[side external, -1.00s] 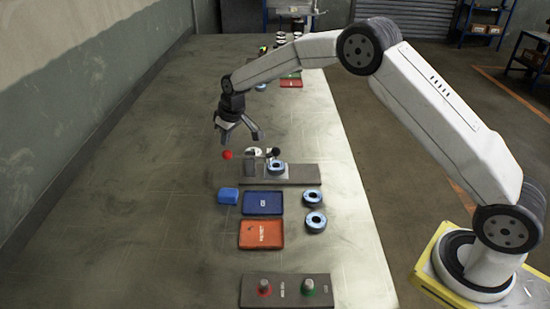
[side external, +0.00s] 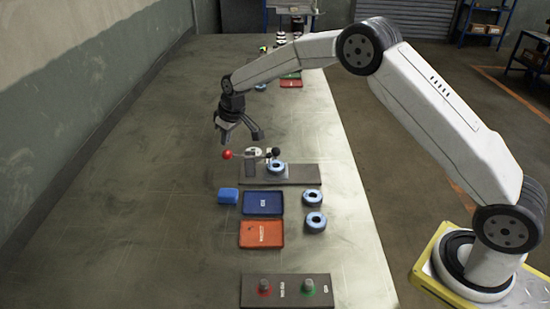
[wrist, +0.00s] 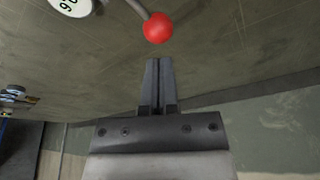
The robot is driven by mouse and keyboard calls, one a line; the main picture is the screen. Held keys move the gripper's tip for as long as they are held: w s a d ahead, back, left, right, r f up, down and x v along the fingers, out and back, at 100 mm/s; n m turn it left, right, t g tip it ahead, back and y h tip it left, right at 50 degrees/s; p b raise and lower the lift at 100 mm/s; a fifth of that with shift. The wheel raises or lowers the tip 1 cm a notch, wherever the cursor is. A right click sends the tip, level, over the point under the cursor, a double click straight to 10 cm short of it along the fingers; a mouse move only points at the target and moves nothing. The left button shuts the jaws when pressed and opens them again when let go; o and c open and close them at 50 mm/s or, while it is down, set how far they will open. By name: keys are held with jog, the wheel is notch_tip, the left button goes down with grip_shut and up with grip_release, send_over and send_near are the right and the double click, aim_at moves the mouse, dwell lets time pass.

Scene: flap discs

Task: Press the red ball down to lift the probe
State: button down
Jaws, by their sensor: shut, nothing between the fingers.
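The red ball (side external: 227,155) is on the left end of a thin lever beside the gauge stand, just below my gripper (side external: 225,138) in the side view. In the wrist view the ball (wrist: 158,28) lies just beyond the tips of my gripper (wrist: 157,62), with a small gap seen between. The fingers are together and empty. A dark knob (side external: 276,152) is at the lever's other end, above a blue ring-shaped disc (side external: 276,166) on the grey base (side external: 305,174). The probe tip is too small to make out. A white dial (wrist: 70,5) is partly in the wrist view.
Two more discs (side external: 312,198) lie right of the trays. A panel (side external: 286,291) with red and green buttons is nearest. The table's left side is clear.

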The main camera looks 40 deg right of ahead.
aim_at(227, 151)
jog(key=shift+f, duration=1.85)
jog(key=shift+r, duration=4.55)
